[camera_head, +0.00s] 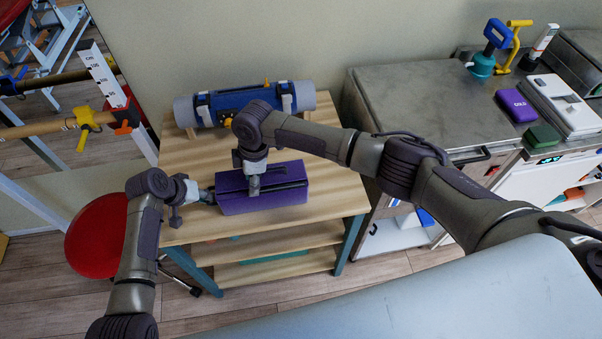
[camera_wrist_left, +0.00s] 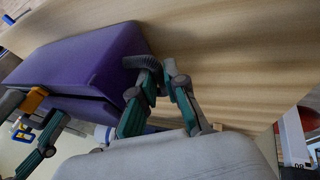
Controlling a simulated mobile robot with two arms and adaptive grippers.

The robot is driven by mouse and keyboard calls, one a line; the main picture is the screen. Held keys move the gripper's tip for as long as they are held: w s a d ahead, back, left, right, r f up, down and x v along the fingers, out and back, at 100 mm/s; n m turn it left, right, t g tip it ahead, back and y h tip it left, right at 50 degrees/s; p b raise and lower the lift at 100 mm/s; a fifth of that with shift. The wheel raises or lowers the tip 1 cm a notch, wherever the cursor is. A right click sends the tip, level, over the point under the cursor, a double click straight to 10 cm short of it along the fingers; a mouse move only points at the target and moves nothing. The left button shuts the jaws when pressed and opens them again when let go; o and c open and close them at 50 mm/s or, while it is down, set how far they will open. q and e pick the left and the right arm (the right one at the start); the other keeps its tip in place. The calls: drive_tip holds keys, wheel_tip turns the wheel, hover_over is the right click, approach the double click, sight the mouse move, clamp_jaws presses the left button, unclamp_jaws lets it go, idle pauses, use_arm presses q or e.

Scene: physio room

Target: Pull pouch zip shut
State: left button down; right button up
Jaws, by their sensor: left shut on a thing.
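The purple pouch (camera_head: 262,203) lies on the wooden table top, with a dark zip line along its upper side. It also shows in the left wrist view (camera_wrist_left: 90,62). My left gripper (camera_head: 207,196) is shut on the left end of the pouch; its teal-sided fingers (camera_wrist_left: 150,72) meet at that end in the left wrist view. My right gripper (camera_head: 254,190) points down onto the zip side of the pouch. An orange piece (camera_wrist_left: 34,99) shows beside the right gripper's fingers in the left wrist view. The right fingertips and their grip are unclear.
A blue and grey roll (camera_head: 245,103) lies at the back of the wooden table (camera_head: 335,195). A grey-topped cabinet (camera_head: 415,95) with several items stands to the right. A red round seat (camera_head: 95,237) is left of the table. The table's right front is clear.

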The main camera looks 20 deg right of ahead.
use_arm(q)
drive_tip(key=shift+s+a+f, duration=0.1)
drive_tip(key=shift+s+f, duration=0.15)
drive_tip(key=shift+f, duration=0.1)
use_arm(e)
drive_tip(key=shift+d, duration=0.1)
wheel_tip(320, 180, up, 8)
idle(0.6)
drive_tip(key=shift+f, duration=0.1)
use_arm(q)
drive_tip(key=c, duration=1.4)
unclamp_jaws()
drive_tip(key=shift+o, duration=0.8)
drive_tip(key=shift+w+r, duration=0.2)
wheel_tip(320, 180, up, 9)
drive_tip(key=p, duration=0.9)
use_arm(e)
wheel_tip(320, 180, up, 9)
use_arm(q)
drive_tip(key=shift+w+r, duration=0.1)
